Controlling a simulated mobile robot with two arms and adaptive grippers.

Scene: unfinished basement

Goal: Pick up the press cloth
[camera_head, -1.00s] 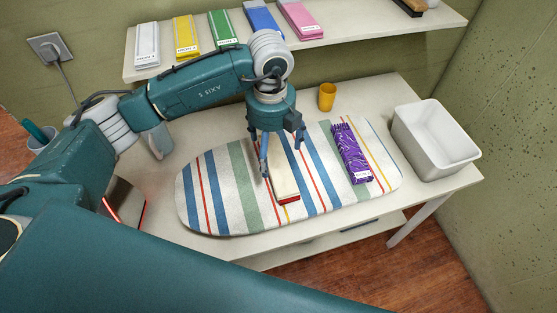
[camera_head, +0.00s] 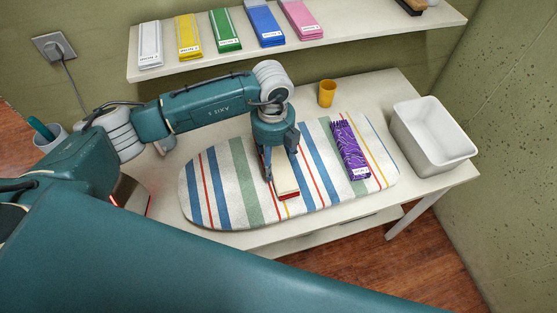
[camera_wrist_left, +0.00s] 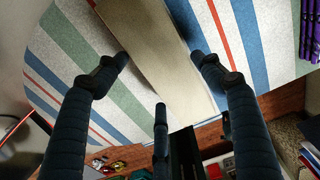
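The press cloth appears to be the long, folded cream cloth (camera_head: 285,183) with a red edge at its near end, lying flat on the striped ironing board (camera_head: 240,205). My left gripper (camera_head: 280,172) points down over its far part and hides some of it. In the left wrist view the gripper (camera_wrist_left: 160,70) has its fingers spread on either side of the cream cloth (camera_wrist_left: 165,60), close to its edges, with a third finger over it. I see no firm grip; whether the fingers touch it is unclear. My right gripper is out of view.
A purple patterned folded piece (camera_head: 350,152) lies on the board to the right. A yellow cup (camera_head: 327,93) and a white bin (camera_head: 434,152) stand on the table (camera_head: 385,98). A shelf (camera_head: 345,32) with several coloured packs hangs behind.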

